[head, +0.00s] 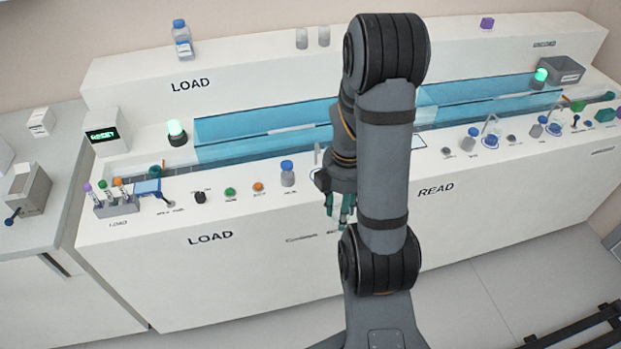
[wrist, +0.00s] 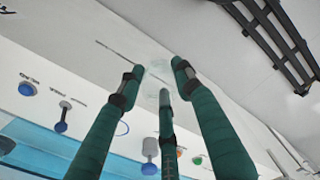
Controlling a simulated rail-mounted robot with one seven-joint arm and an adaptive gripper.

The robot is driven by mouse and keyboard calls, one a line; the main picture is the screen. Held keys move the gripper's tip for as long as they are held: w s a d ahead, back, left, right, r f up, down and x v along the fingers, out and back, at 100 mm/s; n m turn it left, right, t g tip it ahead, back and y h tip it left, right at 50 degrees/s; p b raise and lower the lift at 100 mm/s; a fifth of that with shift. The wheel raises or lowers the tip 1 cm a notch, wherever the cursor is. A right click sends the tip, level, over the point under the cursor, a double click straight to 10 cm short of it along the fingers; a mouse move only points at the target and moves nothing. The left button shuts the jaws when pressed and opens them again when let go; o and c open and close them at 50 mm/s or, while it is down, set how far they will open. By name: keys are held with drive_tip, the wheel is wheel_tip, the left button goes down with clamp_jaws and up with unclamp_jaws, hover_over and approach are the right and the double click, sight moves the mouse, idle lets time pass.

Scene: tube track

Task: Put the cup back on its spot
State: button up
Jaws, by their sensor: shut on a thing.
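My gripper (head: 341,212) hangs in front of the white bench's front edge, just left of my arm in the head view. In the wrist view its green fingers (wrist: 155,82) close around a faint, clear cup (wrist: 158,68). The cup's outline is hard to make out, and I cannot tell its tilt. A thin blue ring (wrist: 122,129) marks a bare spot on the bench top. In the head view part of this ring (head: 318,179) shows beside my wrist, the rest hidden by it.
A blue-capped bottle (head: 287,174) stands left of the ring. Orange (head: 258,187) and green (head: 230,192) knobs are further left. A clear blue track cover (head: 265,125) runs behind. A tube rack (head: 115,208) is at the left end.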

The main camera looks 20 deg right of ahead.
drive_tip(key=w+d+p, duration=0.1)
drive_tip(key=w, duration=0.4)
drive_tip(key=w+p, duration=0.2)
drive_tip(key=w, duration=0.3)
drive_tip(key=w+d+p, duration=0.1)
drive_tip(key=w, duration=0.4)
drive_tip(key=shift+w+d+p, duration=0.2)
drive_tip(key=shift+d+p, duration=0.1)
drive_tip(key=shift+p, duration=0.1)
drive_tip(key=shift+w+d+f+p, duration=0.2)
drive_tip(key=shift+w+p, duration=0.1)
drive_tip(key=shift+w, duration=0.35)
drive_tip(key=shift+w+d+f+p, duration=0.1)
drive_tip(key=shift+w+f+p, duration=0.15)
drive_tip(key=shift+w, duration=0.35)
drive_tip(key=shift+f, duration=0.4)
drive_tip(key=shift+f, duration=0.1)
drive_tip(key=shift+f, duration=0.15)
drive_tip(key=o, duration=1)
drive_tip(key=shift+o, duration=0.6)
wheel_tip(320, 180, up, 13)
drive_tip(key=shift+f, duration=0.2)
